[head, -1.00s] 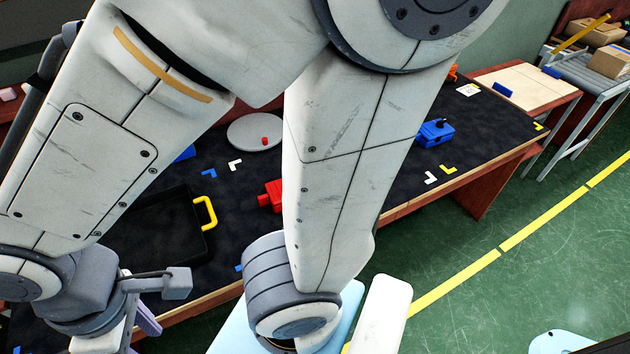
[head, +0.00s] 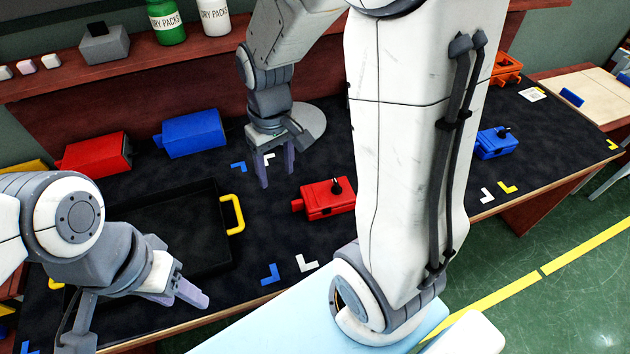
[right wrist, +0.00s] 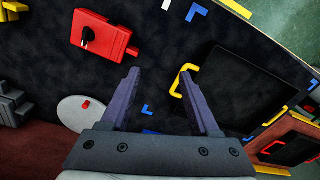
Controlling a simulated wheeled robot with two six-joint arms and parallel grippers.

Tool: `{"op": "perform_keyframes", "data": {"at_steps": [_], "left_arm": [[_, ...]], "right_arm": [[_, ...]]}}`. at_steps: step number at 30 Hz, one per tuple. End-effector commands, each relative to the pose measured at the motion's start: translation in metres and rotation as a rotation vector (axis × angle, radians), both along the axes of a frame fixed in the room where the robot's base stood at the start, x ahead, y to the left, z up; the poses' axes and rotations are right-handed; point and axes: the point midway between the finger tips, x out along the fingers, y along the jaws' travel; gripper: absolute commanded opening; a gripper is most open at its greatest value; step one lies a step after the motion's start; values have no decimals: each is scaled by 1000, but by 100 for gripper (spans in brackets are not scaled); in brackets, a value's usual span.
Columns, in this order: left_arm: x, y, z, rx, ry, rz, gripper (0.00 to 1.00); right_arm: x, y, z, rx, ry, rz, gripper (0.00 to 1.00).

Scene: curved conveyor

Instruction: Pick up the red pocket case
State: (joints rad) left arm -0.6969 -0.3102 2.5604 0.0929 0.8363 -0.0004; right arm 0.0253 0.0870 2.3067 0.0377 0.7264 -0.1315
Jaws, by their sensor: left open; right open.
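The red pocket case (head: 327,199), a small red box with a black knob on top, lies on the dark table mat, partly beside my right arm's big link in the head view. It also shows in the right wrist view (right wrist: 103,35), at the upper left. My right gripper (head: 277,177) is open and empty above the mat, left of the case and apart from it. My left gripper (head: 186,297) is open and empty near the table's front left, in front of the black tray.
The black tray (head: 150,213) with a yellow handle (head: 234,213) lies left of the case. A larger red box (head: 95,153) and a blue box (head: 192,133) stand at the back. A blue case (head: 496,142) lies to the right. A round white disc (right wrist: 84,112) is behind my right gripper.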

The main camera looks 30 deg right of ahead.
Motion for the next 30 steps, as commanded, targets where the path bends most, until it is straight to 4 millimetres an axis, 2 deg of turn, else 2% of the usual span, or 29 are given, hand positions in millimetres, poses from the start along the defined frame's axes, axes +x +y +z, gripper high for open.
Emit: {"op": "perform_keyframes", "data": {"at_steps": [1, 3, 6, 10, 12, 15, 21, 27, 30], "left_arm": [[0, 0, -9, 0, 0, 0, 52], [0, 0, -14, 0, 0, 0, 52], [0, 0, -19, 0, 0, 0, 52], [0, 0, -22, 0, 0, 0, 52], [0, 0, -23, 0, 0, 0, 52], [0, 0, -24, 0, 0, 0, 52], [0, 0, -24, 0, 0, 0, 52], [0, 0, -24, 0, 0, 0, 52], [0, 0, -22, 0, 0, 0, 52]], "right_arm": [[10, -34, -19, -5, 11, -87, 62], [17, -73, -34, -10, 16, -173, 62], [19, -119, -52, -14, 21, -271, 62], [15, -157, -67, -19, 26, -347, 62], [14, -167, -72, -19, 28, -367, 62], [12, -172, -84, -20, 31, -377, 62], [12, -172, -114, -19, 31, -376, 62], [12, -172, -129, -19, 29, -376, 62], [11, -171, -142, -19, 32, -376, 62]]}}
